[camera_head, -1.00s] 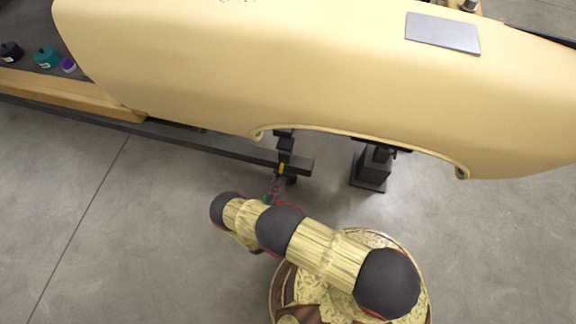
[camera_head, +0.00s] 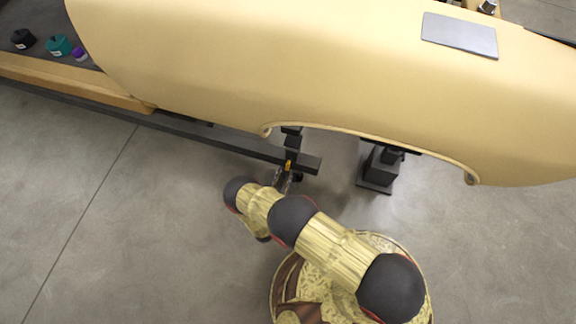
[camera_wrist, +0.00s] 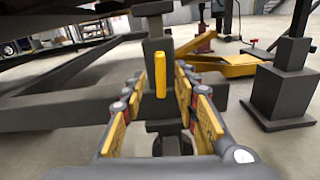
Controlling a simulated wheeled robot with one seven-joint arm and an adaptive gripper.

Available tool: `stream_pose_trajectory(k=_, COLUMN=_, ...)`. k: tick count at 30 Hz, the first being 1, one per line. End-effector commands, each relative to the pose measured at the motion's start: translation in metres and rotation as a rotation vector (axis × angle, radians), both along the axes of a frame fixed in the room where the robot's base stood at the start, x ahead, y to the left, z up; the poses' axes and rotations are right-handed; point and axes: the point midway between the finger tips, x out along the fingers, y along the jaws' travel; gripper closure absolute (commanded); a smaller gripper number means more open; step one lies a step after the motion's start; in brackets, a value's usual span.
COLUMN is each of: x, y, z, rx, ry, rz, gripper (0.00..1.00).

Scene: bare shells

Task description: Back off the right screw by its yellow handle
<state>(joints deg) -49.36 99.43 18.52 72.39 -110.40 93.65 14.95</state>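The screw's yellow handle (camera_wrist: 160,75) stands upright near the middle of the wrist view, on a dark post (camera_wrist: 157,28). In the head view the handle (camera_head: 289,166) is a small yellow spot near the end of the dark beam. My gripper (camera_wrist: 158,98) has its two yellow-padded fingers apart, one on each side of the handle's line. The handle appears between or just beyond the fingertips; I cannot tell which, and no finger clearly touches it. In the head view my gripper (camera_head: 282,182) is partly hidden by my arm.
A large tan body shell (camera_head: 320,70) overhangs the area. A dark beam (camera_head: 220,138) runs left from the handle. A black stand (camera_head: 377,170) is to the right, also in the wrist view (camera_wrist: 283,92). Several jars (camera_head: 58,45) sit at upper left. Open floor lies in front.

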Motion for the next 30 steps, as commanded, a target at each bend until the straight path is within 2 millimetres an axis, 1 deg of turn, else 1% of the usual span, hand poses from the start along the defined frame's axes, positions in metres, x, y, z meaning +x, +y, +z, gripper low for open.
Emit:
stream_pose_trajectory(k=1, x=0.008, y=-0.005, z=-0.002, rx=0.0, ry=-0.001, rz=-0.005, gripper=0.7)
stream_pose_trajectory(k=6, x=0.031, y=-0.013, z=-0.002, rx=-0.002, ry=0.0, rz=-0.004, gripper=0.7)
stream_pose_trajectory(k=12, x=0.049, y=-0.019, z=-0.001, rx=-0.003, ry=0.001, rz=-0.002, gripper=0.7)
stream_pose_trajectory(k=16, x=0.053, y=-0.02, z=0.0, rx=-0.003, ry=0.001, rz=-0.001, gripper=0.7)
stream_pose_trajectory(k=23, x=0.053, y=-0.02, z=0.0, rx=-0.003, ry=0.001, rz=0.0, gripper=0.7)
stream_pose_trajectory(k=30, x=0.053, y=-0.02, z=0.0, rx=-0.004, ry=0.001, rz=0.0, gripper=0.84)
